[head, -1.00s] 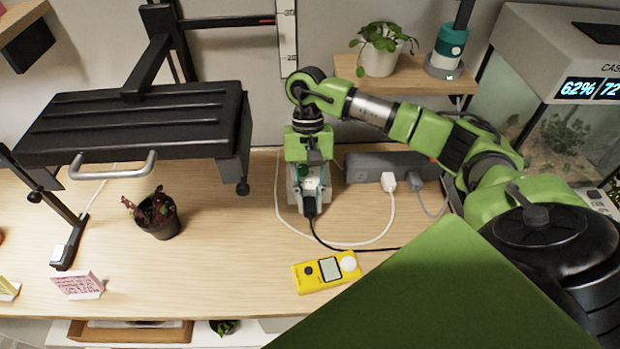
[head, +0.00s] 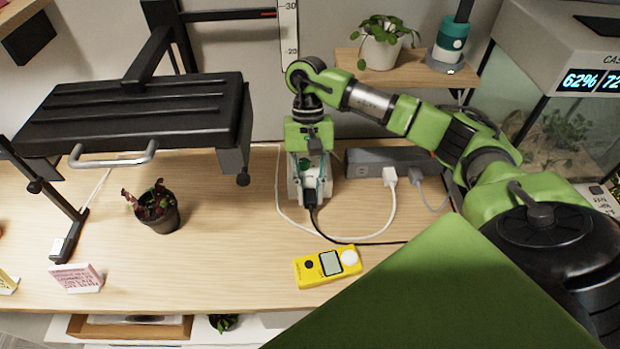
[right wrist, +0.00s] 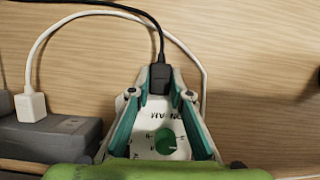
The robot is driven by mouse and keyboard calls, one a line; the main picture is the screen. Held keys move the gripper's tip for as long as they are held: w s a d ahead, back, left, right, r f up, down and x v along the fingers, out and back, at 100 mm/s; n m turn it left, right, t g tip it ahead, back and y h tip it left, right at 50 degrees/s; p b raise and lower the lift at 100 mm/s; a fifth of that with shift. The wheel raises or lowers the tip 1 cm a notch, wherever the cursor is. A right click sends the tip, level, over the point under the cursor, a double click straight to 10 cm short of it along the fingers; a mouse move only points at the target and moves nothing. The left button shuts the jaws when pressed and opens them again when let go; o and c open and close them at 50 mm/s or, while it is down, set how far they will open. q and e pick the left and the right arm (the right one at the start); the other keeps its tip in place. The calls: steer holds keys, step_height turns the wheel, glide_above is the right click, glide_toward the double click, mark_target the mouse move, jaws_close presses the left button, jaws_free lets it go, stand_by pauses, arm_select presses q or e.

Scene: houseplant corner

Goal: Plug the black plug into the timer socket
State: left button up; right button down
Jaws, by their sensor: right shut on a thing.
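My right gripper (right wrist: 160,94) points down over the wooden table, and its teal-lined fingers are shut on the black plug (right wrist: 160,78). The plug also shows in the head view (head: 310,198), with its black cable trailing toward the front right. The white timer (right wrist: 152,146) with a green dial lies under and between the fingers, right behind the plug. A small part of the timer shows in the head view (head: 294,190). The plug appears against the timer's end; its prongs and the socket face are hidden, so I cannot tell whether it is seated. My left gripper is out of view.
A grey power strip (head: 363,165) with a white plug (head: 389,177) stands right of the gripper. A white cable loops around the timer. A yellow meter (head: 310,272) lies in front, a potted plant (head: 160,219) to the left. A black raised platform (head: 130,115) overhangs the left side.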

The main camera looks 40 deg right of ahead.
arm_select(q)
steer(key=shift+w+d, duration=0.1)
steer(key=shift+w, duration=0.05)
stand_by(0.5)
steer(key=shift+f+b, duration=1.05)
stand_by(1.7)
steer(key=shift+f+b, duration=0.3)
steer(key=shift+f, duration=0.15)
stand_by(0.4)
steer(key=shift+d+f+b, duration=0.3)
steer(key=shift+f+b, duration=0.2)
steer(key=shift+b, duration=0.2)
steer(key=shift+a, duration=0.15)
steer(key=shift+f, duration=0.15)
stand_by(0.8)
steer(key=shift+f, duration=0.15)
stand_by(0.5)
